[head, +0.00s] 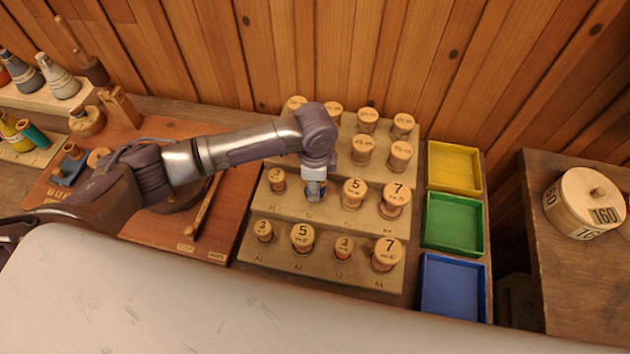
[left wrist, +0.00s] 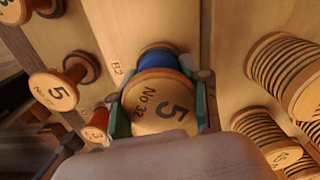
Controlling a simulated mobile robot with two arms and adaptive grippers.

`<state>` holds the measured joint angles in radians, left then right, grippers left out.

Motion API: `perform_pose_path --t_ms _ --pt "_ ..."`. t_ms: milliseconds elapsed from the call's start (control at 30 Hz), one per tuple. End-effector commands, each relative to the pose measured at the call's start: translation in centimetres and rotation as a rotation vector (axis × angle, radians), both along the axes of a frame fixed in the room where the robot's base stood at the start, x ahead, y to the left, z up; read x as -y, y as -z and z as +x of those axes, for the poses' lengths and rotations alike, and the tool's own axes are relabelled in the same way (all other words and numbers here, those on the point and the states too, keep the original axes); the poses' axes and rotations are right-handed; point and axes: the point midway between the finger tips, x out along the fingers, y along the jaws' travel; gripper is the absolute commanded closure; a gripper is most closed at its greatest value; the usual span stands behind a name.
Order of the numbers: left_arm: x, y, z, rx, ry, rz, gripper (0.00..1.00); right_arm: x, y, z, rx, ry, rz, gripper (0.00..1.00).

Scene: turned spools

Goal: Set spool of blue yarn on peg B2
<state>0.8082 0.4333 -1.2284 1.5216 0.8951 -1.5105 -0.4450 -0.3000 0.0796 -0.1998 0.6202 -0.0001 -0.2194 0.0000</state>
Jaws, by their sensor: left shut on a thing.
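The spool of blue yarn (left wrist: 158,62) has a wooden top marked 5 and No 32. My left gripper (left wrist: 162,108) is shut around it, with a finger on each side. In the head view my left gripper (head: 315,190) points down at the middle tier of the stepped wooden rack (head: 270,205), in the second place from the left. The label B2 (left wrist: 117,68) is beside the spool in the left wrist view. Peg B2 is hidden, and I cannot tell whether the spool rests on the tier. My right gripper is not in view.
Close by on the middle tier stand a small spool (head: 277,180) at left and a 5 spool (head: 354,193) at right. Several spools fill the front and back tiers. Yellow (head: 455,168), green (head: 453,222) and blue (head: 452,287) trays lie right of the rack.

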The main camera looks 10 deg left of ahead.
Motion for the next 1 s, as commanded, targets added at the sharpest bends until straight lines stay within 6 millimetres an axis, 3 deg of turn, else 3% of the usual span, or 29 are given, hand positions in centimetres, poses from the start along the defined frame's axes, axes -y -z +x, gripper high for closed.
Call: perform_pose_path --t_ms 1000 --pt "0.04 -0.05 0.07 0.002 0.000 -0.001 0.87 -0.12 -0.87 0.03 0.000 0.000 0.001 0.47"
